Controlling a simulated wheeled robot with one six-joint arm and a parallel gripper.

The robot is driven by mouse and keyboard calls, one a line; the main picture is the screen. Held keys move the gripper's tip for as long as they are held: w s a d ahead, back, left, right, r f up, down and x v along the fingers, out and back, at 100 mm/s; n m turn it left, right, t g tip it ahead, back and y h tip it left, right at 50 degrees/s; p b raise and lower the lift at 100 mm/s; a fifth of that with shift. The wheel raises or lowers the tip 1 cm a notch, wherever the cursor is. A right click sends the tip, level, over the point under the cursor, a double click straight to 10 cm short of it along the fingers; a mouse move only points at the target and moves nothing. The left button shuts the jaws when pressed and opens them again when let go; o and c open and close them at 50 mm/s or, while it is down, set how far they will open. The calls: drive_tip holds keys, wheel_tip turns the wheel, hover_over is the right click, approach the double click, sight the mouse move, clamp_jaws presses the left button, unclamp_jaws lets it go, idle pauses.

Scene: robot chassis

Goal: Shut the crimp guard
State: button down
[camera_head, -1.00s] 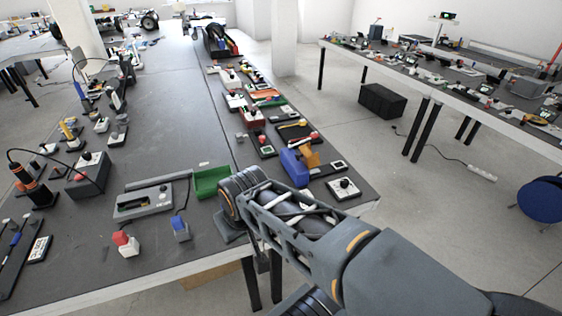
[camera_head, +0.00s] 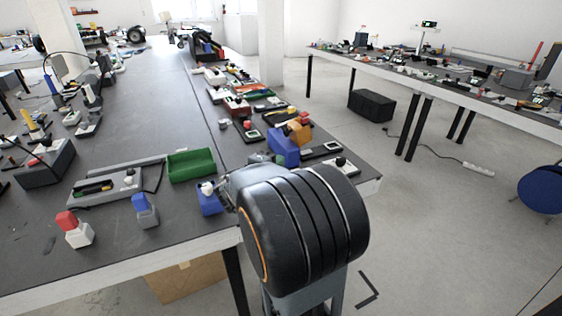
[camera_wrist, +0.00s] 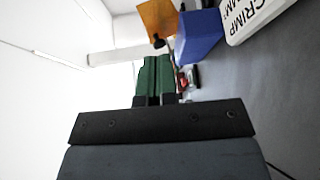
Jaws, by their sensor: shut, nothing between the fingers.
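The crimp unit is a blue block (camera_head: 283,147) with an orange guard (camera_head: 299,132) standing up at its right side, near the table's right edge. In the wrist view the blue block (camera_wrist: 198,36) is at the top right, and the orange guard (camera_wrist: 158,20) juts out to its left, away from the block, so it looks open. A white label reading CRIMP (camera_wrist: 250,14) is at the upper right corner. My gripper (camera_wrist: 154,60) shows its green fingers shut together and empty, pointing toward the guard, seemingly short of it. My arm hides most of the gripper in the head view.
A green tray (camera_head: 191,165) and a grey tool holder (camera_head: 105,187) lie to the left. A blue unit with a white knob (camera_head: 209,198) sits by my arm. Several small devices line the table behind the crimp unit.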

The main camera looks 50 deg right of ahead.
sight(285, 135)
drive_tip(key=w+f+n+t+b, duration=0.1)
drive_tip(key=w+d+f+n+t+h+b, duration=0.1)
drive_tip(key=w, duration=0.1)
drive_tip(key=w+d+f+n+t+b, duration=0.1)
drive_tip(key=t, duration=0.1)
drive_tip(key=shift+w+d+f+n+h, duration=0.2)
drive_tip(key=shift+w+n+h, duration=0.1)
drive_tip(key=shift+h, duration=0.1)
drive_tip(key=shift+w+d+t, duration=0.1)
drive_tip(key=shift+w+t, duration=0.15)
drive_tip(key=shift+t, duration=0.05)
drive_tip(key=shift+n, duration=0.3)
drive_tip(key=x, duration=0.9)
drive_tip(key=shift+w+d+r+b, duration=0.1)
drive_tip(key=shift+w+d+b, duration=0.15)
drive_tip(key=shift+b, duration=0.1)
drive_tip(key=shift+a, duration=0.1)
